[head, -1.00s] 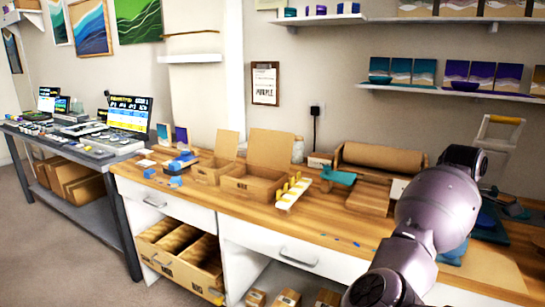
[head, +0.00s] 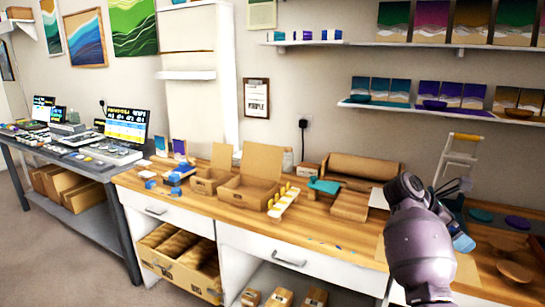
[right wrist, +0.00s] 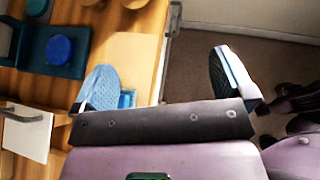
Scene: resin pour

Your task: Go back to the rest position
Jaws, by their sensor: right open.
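My right arm rises at the right of the head view, in front of the wooden workbench (head: 345,233). Its gripper is mostly hidden there behind the arm links. In the right wrist view my right gripper (right wrist: 166,82) is open, with its two pale blue-grey fingers wide apart and nothing between them. The left finger overlaps the bench edge in that picture; the right finger is over the floor (right wrist: 205,125). A small blue piece (right wrist: 127,99) shows just beyond the left finger; I cannot tell if they touch. My left gripper is not in view.
Open cardboard boxes (head: 250,187), a yellow-pegged rack (head: 284,202) and a brown paper roll (head: 355,168) stand on the bench. A blue round lid (right wrist: 59,50) lies on a dark tray. Shelves (head: 420,106) hang above. A grey table (head: 62,158) with screens stands left.

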